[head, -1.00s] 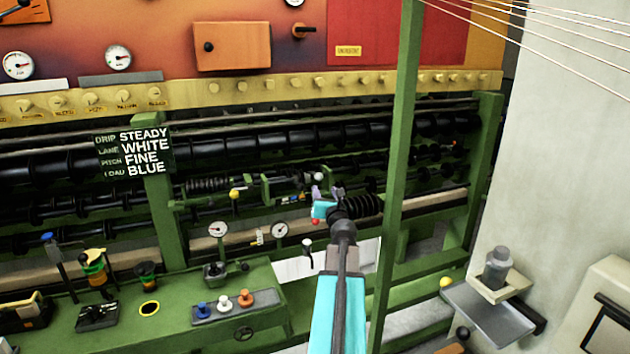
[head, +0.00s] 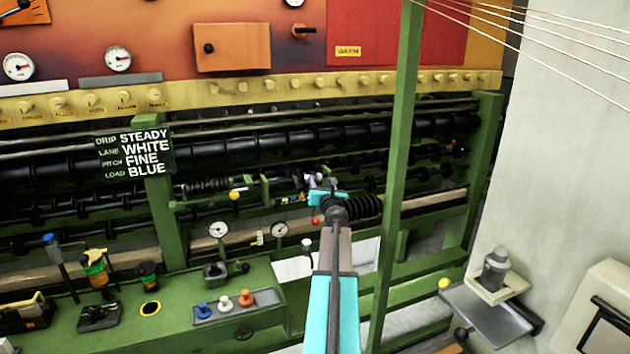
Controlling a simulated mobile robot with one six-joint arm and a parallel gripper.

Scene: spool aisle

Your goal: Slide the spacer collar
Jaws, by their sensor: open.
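My gripper (head: 317,193) is at the middle of the machine, in front of a short green carriage (head: 285,188) with ribbed black bellows (head: 208,186) at its left end. A second ribbed black piece (head: 365,206) shows just right of my wrist. The cyan jaws are open, close to the carriage's right end; I cannot tell if they touch anything. I cannot single out the spacer collar; small parts near the jaws are partly hidden by my gripper and arm. A yellow ball knob (head: 234,195) is left of the jaws and a red knob (head: 316,221) just below them.
A green upright post (head: 398,170) stands close right of my arm. A green bench (head: 180,325) with gauges, levers and coloured knobs is at lower left. A sign (head: 134,155) reads STEADY, WHITE, FINE, BLUE. A shelf with a grey bottle (head: 495,268) is at right.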

